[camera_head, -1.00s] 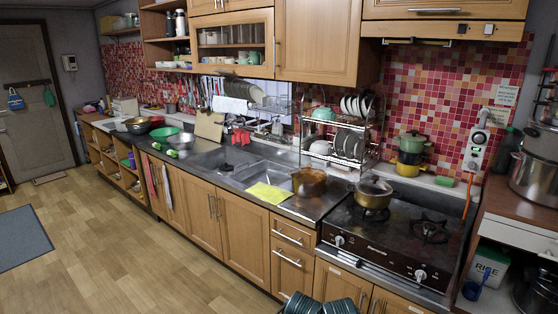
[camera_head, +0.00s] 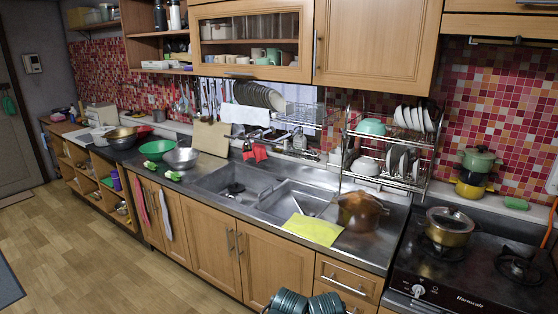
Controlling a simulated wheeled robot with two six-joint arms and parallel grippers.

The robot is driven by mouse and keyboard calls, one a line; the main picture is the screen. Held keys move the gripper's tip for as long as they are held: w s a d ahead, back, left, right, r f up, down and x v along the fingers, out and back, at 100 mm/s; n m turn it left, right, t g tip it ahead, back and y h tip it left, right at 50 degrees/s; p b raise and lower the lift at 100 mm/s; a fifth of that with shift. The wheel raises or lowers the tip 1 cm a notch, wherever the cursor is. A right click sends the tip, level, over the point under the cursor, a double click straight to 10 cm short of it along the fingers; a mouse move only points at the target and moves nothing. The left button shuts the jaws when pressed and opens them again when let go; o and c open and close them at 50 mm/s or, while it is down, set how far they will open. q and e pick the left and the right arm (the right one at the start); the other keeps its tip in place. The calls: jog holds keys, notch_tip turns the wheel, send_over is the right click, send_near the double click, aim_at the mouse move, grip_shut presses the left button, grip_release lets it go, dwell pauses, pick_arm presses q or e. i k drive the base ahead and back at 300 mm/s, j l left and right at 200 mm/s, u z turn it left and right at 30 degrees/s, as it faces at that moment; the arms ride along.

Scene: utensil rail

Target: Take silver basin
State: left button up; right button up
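The silver basin (camera_head: 180,158) is a round metal bowl on the steel counter, to the left of the sink. It stands upright, with green-and-white items close to its left side. Its rim is clear, and its inside shows only in part. Neither of my grippers can be made out in the head view. Only dark ribbed parts, apparently mine, show at the bottom edge, well short of the basin.
The sink (camera_head: 235,184) lies right of the basin, with a yellow cloth (camera_head: 313,230) at its front edge. A cutting board (camera_head: 211,137) leans behind the basin. A green bowl (camera_head: 138,132) and brown pot (camera_head: 360,212) stand on the counter. The wooden floor (camera_head: 90,245) is free at left.

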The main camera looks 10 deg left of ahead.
aim_at(184, 158)
jog(key=i+j, duration=0.2)
jog(key=j, duration=0.2)
jog(key=i+j, duration=0.15)
jog(key=j, duration=0.2)
jog(key=i+j, duration=0.2)
jog(key=j, duration=0.2)
jog(key=i+j+z, duration=0.1)
jog(key=j, duration=0.25)
jog(key=i+j, duration=0.2)
jog(key=j, duration=0.2)
jog(key=i+j, duration=0.2)
jog(key=j, duration=0.2)
jog(key=i+j, duration=0.2)
jog(key=j, duration=0.15)
jog(key=i+j, duration=0.2)
jog(key=j, duration=0.15)
jog(key=i+j, duration=0.2)
jog(key=j, duration=0.15)
jog(key=i+j+z, duration=0.1)
jog(key=i+j, duration=0.3)
jog(key=j, duration=0.35)
